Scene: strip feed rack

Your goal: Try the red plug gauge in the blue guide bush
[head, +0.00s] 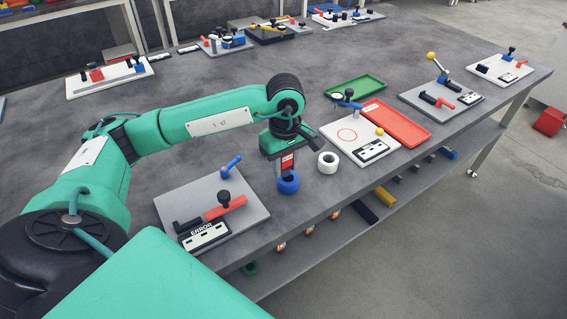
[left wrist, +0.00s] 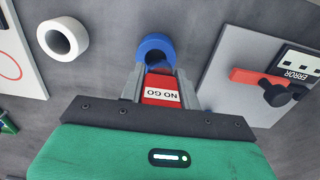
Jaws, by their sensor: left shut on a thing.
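My left gripper (head: 286,172) is shut on the red plug gauge (head: 288,160), which stands upright between the fingers. In the left wrist view the red plug gauge (left wrist: 162,88) carries a "NO GO" label, with the gripper (left wrist: 158,84) around it. The blue guide bush (head: 288,185) sits on the table directly below the gripper. In the left wrist view the blue guide bush (left wrist: 155,46) lies just beyond the fingertips. The gauge's lower end is hidden, so I cannot tell whether it is in the bore. My right gripper is not in view.
A white ring (head: 328,162) stands right of the blue bush. A grey board (head: 245,190) marked ERROR with a red lever lies to the left. A white board (head: 340,127), red tray (head: 396,124) and green tray (head: 355,86) lie to the right. The table's front edge is close.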

